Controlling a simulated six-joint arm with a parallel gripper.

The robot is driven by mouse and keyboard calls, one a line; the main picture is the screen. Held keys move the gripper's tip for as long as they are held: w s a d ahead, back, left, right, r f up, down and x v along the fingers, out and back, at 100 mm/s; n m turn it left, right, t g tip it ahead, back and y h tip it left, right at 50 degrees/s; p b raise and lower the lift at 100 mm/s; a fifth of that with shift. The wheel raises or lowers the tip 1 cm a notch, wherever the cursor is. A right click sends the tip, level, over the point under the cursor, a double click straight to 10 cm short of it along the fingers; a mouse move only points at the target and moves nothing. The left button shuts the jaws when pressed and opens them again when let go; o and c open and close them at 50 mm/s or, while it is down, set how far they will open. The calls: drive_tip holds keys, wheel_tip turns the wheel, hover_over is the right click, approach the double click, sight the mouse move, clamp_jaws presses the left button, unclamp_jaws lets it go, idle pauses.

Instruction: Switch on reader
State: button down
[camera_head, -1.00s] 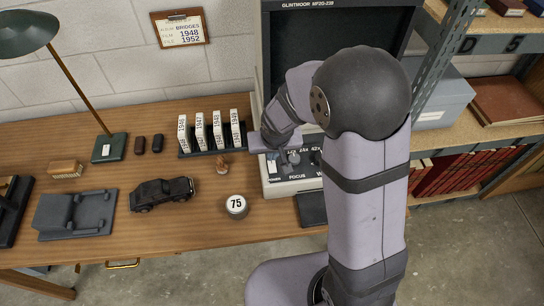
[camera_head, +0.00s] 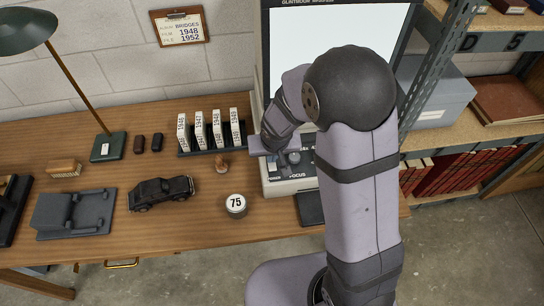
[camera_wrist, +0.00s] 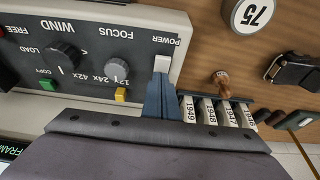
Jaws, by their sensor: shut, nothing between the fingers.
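The reader's screen (camera_head: 330,38) is lit white in the head view. Its control panel (camera_head: 292,185) sits below, partly hidden by my arm. In the wrist view the panel (camera_wrist: 85,45) carries the POWER, FOCUS and WIND labels. A pale switch (camera_wrist: 162,63) stands by the POWER label. My gripper (camera_wrist: 161,78) is shut and empty, its fingertips at the lower end of this switch; I cannot tell whether they touch it. In the head view my gripper (camera_head: 285,169) is over the panel's left part.
A rack of white film boxes (camera_head: 211,131) stands left of the reader, with a wooden stamp (camera_head: 221,163) before it. A round tin marked 75 (camera_head: 236,205) and a black toy car (camera_head: 161,191) lie farther left. Shelving (camera_head: 450,75) stands right.

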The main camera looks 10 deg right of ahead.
drive_tip(key=shift+s+f, duration=0.15)
drive_tip(key=shift+s, duration=0.15)
drive_tip(key=shift+s+b, duration=0.55)
drive_tip(key=shift+s, duration=0.2)
drive_tip(key=shift+r+p, duration=0.4)
drive_tip(key=shift+r, duration=0.1)
drive_tip(key=p+v, duration=0.2)
drive_tip(key=v, duration=1.1)
drive_tip(key=shift+w+r, duration=0.2)
drive_tip(key=shift+w, duration=0.15)
drive_tip(key=w+b, duration=0.1)
drive_tip(key=b, duration=0.3)
drive_tip(key=shift+w+a, duration=0.1)
drive_tip(key=shift+w, duration=0.1)
